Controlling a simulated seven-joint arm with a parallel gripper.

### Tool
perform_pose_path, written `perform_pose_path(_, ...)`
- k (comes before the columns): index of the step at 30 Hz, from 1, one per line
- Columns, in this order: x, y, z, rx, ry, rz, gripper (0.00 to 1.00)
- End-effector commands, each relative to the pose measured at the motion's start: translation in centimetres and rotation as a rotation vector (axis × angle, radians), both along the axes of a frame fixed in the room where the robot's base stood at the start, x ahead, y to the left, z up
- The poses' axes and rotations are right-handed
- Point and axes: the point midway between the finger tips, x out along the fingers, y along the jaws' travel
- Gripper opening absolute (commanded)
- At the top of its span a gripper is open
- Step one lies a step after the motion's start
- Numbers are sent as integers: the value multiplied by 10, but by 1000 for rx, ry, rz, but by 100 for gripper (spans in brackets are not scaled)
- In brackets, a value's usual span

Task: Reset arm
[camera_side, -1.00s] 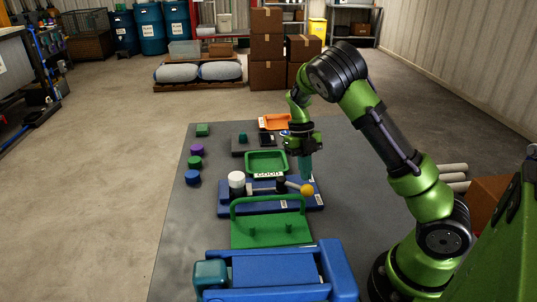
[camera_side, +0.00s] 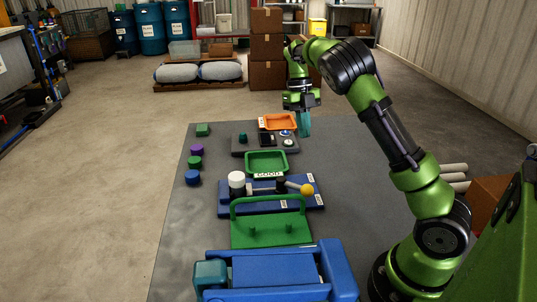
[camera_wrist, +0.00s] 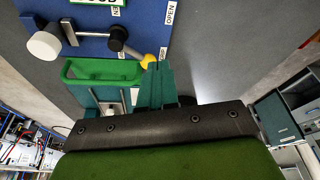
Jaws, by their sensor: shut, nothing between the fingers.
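My gripper (camera_side: 304,124) is shut and empty. Its teal fingers hang above the far end of the grey mat (camera_side: 178,232), near the orange tray (camera_side: 280,122) and the dark control box (camera_side: 240,151). In the wrist view the teal fingers (camera_wrist: 157,85) are together at the middle, next to a green handle or frame (camera_wrist: 100,70). Above them in that view is a blue base (camera_wrist: 80,48) with a white knob (camera_wrist: 44,45), a black pivot and a yellow ball (camera_wrist: 149,61).
On the mat stand a green tray (camera_side: 266,162), a blue lever fixture (camera_side: 230,210), a green handled rack (camera_side: 270,240) and a blue tank-like unit (camera_side: 345,270). Green, purple and blue pieces (camera_side: 196,149) line the left side. Cardboard boxes (camera_side: 267,48) stand behind.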

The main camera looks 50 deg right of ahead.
Motion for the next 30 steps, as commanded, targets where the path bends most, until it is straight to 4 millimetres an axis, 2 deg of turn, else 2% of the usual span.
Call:
perform_pose_path(4, 0, 0, 0, 5, -4, 19, 0)
perform_pose_path(7, 1, -5, -1, 13, -22, 138, 0)
perform_pose_path(10, -6, -10, -15, 53, -39, 376, 0)
perform_pose_path(14, -20, 2, -19, 161, -151, 822, 0)
perform_pose_path(17, -30, 23, -13, 225, -275, 1200, 0)
perform_pose_path(22, -49, 75, 7, 226, -485, 1862, 0)
perform_pose_path(26, -68, 116, 27, 130, -582, 2320, 0)
perform_pose_path(30, -94, 156, 46, -52, -598, 2750, 0)
